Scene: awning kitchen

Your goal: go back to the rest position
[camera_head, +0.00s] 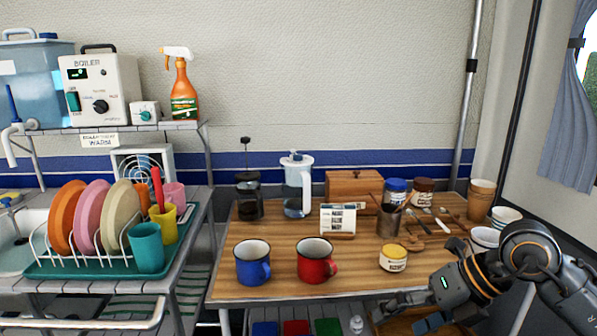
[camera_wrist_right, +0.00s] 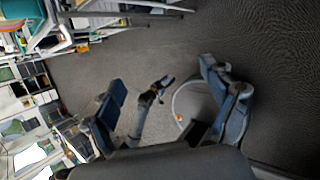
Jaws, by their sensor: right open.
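My right arm comes in from the right edge of the head view and bends down past the front right of the wooden table (camera_head: 290,232). Its dark gripper (camera_head: 435,322) is partly cut off at the bottom edge. In the right wrist view my right gripper (camera_wrist_right: 165,78) shows its two fingers wide apart, with nothing held between them and grey floor beyond. A dark jointed shape shows farther off between the fingers; I cannot tell which part it is. My left gripper is not seen in the head view.
A blue mug (camera_head: 252,262), a red mug (camera_head: 316,260) and a yellow jar (camera_head: 393,258) stand near the table's front edge. White bowls (camera_head: 486,237) stand close to my right arm. A dish rack (camera_head: 100,250) with plates is at the left.

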